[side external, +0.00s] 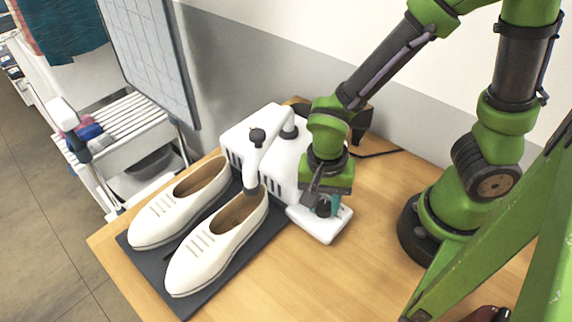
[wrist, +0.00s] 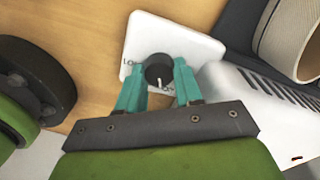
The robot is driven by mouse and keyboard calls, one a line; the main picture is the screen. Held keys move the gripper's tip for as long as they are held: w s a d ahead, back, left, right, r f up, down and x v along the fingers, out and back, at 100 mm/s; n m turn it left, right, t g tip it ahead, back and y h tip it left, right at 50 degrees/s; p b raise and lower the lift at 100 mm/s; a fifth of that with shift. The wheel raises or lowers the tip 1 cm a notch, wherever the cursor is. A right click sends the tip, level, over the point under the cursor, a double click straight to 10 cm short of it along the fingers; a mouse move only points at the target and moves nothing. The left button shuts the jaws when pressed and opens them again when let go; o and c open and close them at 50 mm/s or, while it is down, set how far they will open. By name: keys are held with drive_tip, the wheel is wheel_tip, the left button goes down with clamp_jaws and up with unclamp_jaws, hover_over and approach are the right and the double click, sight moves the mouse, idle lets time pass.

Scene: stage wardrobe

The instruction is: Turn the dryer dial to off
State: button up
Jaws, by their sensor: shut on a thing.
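The dryer (side external: 262,140) is a white box with vents and white hoses, standing on the wooden table. Its dial (wrist: 158,70) is a dark round knob with a pale pointer mark, set on a white panel (wrist: 206,48) at the dryer's front right. Part of a printed label shows left of the dial, and the pointer aims toward the gripper side; its exact setting is hard to read. My gripper (wrist: 159,74) is shut on the dial, one teal finger at each side. In the side view my gripper (side external: 325,204) points down over the panel and partly hides the dial.
Two white shoes (side external: 218,242) stand on a dark mat (side external: 137,258) left of the dryer, with a hose reaching into the nearer one. A dark cable (side external: 378,154) runs behind. Bare table (side external: 300,270) lies in front. A white slatted rack (side external: 125,118) stands at the left.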

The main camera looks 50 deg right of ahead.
sight(320, 207)
drive_tip(key=shift+n, duration=0.3)
drive_tip(key=n, duration=0.9)
drive_tip(key=shift+n, duration=0.3)
idle(0.4)
drive_tip(key=o, duration=0.8)
drive_tip(key=shift+c, duration=0.2)
wheel_tip(320, 207, up, 17)
drive_tip(key=a, duration=0.1)
drive_tip(key=shift+w+t, duration=0.1)
drive_tip(key=shift+t, duration=0.2)
